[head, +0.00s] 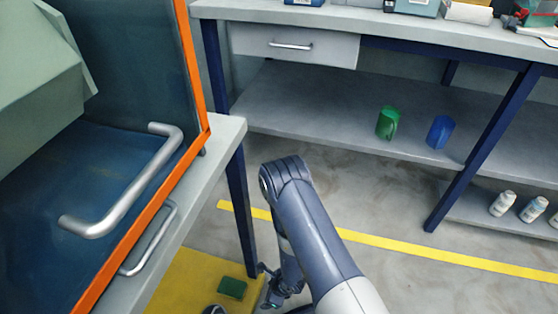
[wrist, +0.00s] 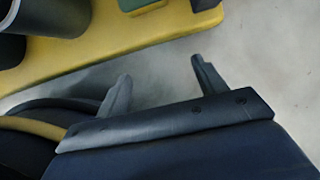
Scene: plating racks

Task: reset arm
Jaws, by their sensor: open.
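My arm reaches down from the bottom of the head view and folds at an elbow, with my gripper (head: 271,287) low beside the yellow platform. In the wrist view my gripper (wrist: 160,82) shows two dark fingers spread wide apart. Nothing is between them, only the grey floor beyond. The gripper is open and empty.
A yellow platform (head: 185,285) carries a green block (head: 232,288). At left stands a cabinet with an orange edge and a metal handle (head: 125,190). A bench shelf (head: 310,110) holds a green container (head: 387,123) and a blue container (head: 440,131). Open floor (head: 370,205) lies between.

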